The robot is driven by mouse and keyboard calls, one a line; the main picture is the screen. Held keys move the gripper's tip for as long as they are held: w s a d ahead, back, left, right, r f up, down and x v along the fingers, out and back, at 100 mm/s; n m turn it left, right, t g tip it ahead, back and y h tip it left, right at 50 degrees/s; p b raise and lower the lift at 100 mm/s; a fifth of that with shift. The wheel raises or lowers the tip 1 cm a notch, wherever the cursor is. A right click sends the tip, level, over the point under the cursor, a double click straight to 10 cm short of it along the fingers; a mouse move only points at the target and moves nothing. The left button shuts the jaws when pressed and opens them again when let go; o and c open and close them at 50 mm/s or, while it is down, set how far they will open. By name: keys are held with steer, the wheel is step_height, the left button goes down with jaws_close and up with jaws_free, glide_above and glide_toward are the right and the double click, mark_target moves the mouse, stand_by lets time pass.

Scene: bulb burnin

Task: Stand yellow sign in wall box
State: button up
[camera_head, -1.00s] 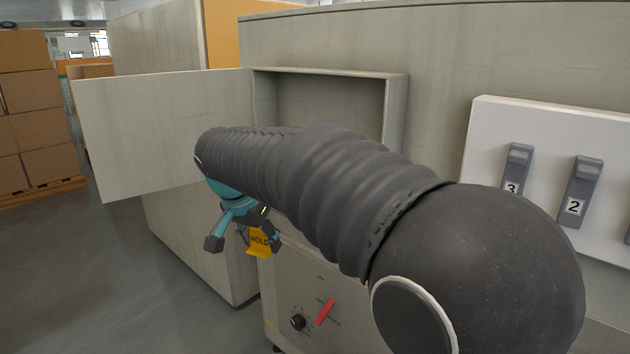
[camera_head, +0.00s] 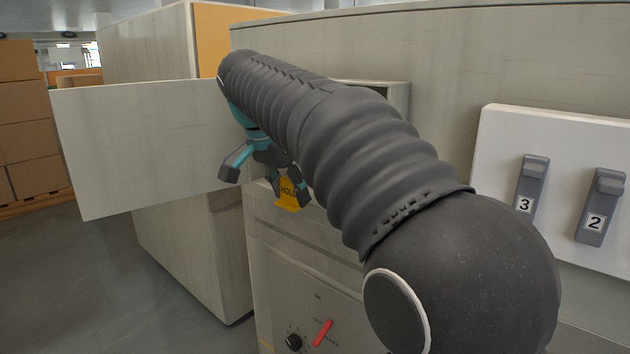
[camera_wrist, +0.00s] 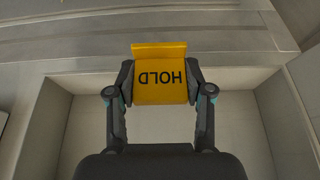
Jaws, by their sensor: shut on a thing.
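The yellow sign (camera_head: 289,193) reads HOLD and hangs in my gripper (camera_head: 268,187), which is shut on it. In the wrist view the sign (camera_wrist: 160,80) is pinched between my two fingertips (camera_wrist: 160,84), its lettering upside down and a bent strip along its top edge. The wall box (camera_head: 396,97) is open; in the head view my arm hides most of it. In the wrist view a pale recess that looks like the box interior (camera_wrist: 85,125) lies below and around my fingers. I cannot tell whether the sign touches the box.
The box's open door (camera_head: 140,145) sticks out to the left. Below is a panel with a black knob (camera_head: 294,342) and a red lever (camera_head: 323,333). A white board (camera_head: 555,130) with numbered grey switches is at the right. Cardboard boxes (camera_head: 30,120) stand far left.

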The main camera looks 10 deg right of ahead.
steer(key=w+d, duration=0.1)
steer(key=d, duration=0.1)
steer(key=w+d, duration=0.3)
steer(key=d, duration=0.1)
steer(key=shift+w, duration=0.2)
steer(key=shift+a+f, duration=0.1)
steer(key=shift+f, duration=0.15)
steer(key=o, duration=1.3)
steer(key=shift+c, duration=0.2)
